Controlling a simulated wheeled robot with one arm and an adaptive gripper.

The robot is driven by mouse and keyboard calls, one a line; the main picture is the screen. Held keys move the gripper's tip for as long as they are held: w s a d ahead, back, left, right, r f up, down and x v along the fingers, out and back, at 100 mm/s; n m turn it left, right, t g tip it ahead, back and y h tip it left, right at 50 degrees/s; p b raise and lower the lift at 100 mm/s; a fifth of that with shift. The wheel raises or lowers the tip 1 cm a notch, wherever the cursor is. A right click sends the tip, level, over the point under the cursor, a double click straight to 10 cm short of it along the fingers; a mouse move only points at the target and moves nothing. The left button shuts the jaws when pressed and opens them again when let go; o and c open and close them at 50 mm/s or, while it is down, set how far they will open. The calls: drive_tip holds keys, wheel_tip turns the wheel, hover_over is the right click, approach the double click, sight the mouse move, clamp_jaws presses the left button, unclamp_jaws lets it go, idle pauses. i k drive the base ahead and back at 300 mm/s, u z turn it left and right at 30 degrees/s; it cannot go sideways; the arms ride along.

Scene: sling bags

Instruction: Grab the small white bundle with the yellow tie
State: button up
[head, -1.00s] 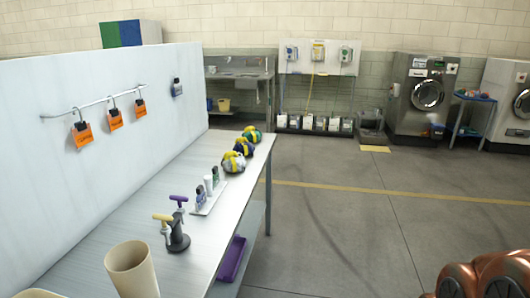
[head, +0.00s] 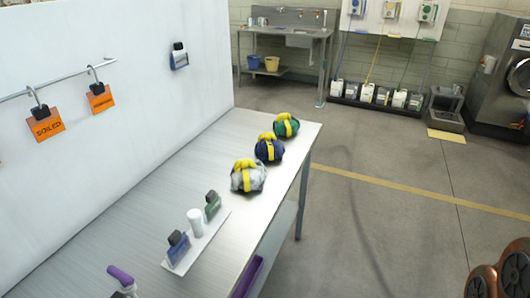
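The small white bundle with the yellow tie (head: 248,178) sits on the metal table (head: 160,205), near its right edge. It is the nearest of three bundles in a row. A dark blue bundle with a yellow tie (head: 270,149) is just behind it, and a green one with a yellow tie (head: 287,126) is at the far end. No gripper fingers show. A copper-coloured rounded part at the lower right corner looks like part of my arm.
A purple handle (head: 121,274) is nearer. A white wall panel (head: 120,110) borders the table's left side. Open floor (head: 390,230) lies to the right.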

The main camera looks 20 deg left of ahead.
sight(247, 174)
drive_tip(key=i, duration=2.65)
drive_tip(key=u, duration=5.7)
